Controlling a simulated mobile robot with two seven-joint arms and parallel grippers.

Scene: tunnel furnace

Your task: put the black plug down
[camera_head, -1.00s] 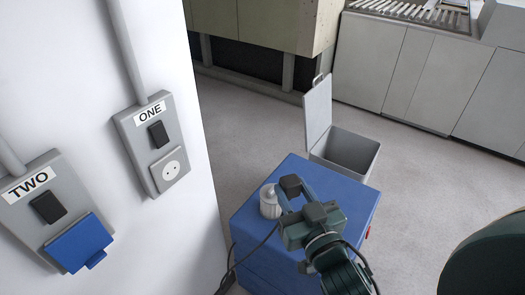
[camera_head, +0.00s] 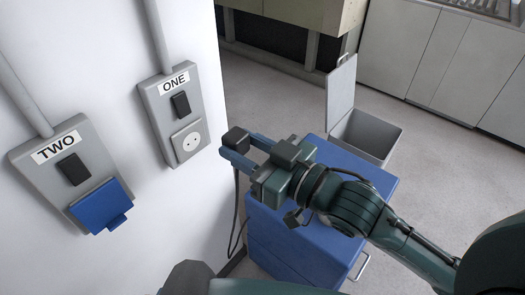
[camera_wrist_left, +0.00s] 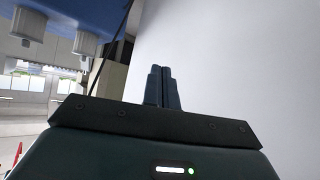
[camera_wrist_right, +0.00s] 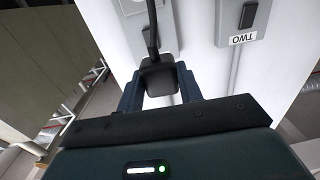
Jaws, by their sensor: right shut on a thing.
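The black plug (camera_head: 237,139) is held between the fingertips of my right gripper (camera_head: 240,151), left of the blue cabinet's top and to the right of the socket on panel ONE. In the right wrist view the plug (camera_wrist_right: 158,77) sits between both fingers with its dark cable running up. A cable also hangs below the gripper in the head view. My left gripper (camera_wrist_left: 164,88) shows in the left wrist view with its fingers together and nothing visible between them, beside a white wall.
The blue cabinet (camera_head: 293,255) stands under my right arm. Panel ONE (camera_head: 174,118) has a round socket; panel TWO (camera_head: 70,172) has a blue flap. An open grey bin (camera_head: 365,137) stands behind the cabinet. Open floor lies at the right.

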